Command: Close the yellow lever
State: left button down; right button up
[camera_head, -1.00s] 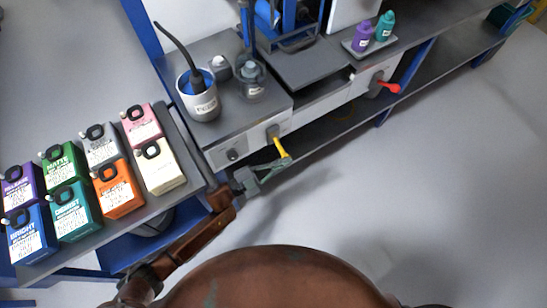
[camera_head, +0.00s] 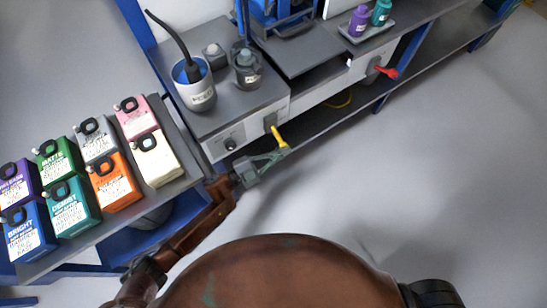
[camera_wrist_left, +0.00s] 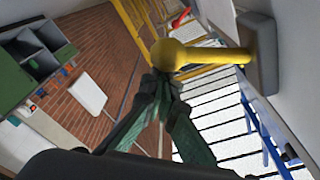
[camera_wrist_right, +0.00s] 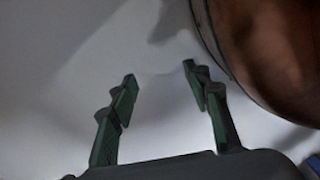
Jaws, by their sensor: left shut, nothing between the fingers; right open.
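The yellow lever (camera_head: 279,137) sticks out from the grey front panel of the machine, tilted down to the right in the head view. In the left wrist view the lever (camera_wrist_left: 205,54) shows its round knob end and its grey mount on the panel. My left gripper (camera_head: 280,155) is shut and empty, with its fingertips right by the knob. In the left wrist view the fingertips (camera_wrist_left: 161,80) appear just below the knob; whether they touch it I cannot tell. My right gripper (camera_wrist_right: 158,75) is open and empty above plain floor.
A red lever (camera_head: 386,71) sits farther right on the same machine. A dark knob (camera_head: 231,144) is left of the yellow lever. Several coloured containers (camera_head: 113,186) stand on the shelf at left. Floor at right is clear.

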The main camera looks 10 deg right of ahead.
pick_arm(q)
jog(key=s+a+r+p, duration=0.2)
jog(key=s+a+p, duration=0.2)
jog(key=a, duration=0.3)
jog(key=shift+s+a, duration=0.25)
jog(key=shift+s, duration=0.45)
pick_arm(e)
jog(key=s+d+f, duration=0.1)
jog(key=s+f, duration=0.3)
jog(key=s, duration=0.8)
jog(key=shift+n, duration=0.3)
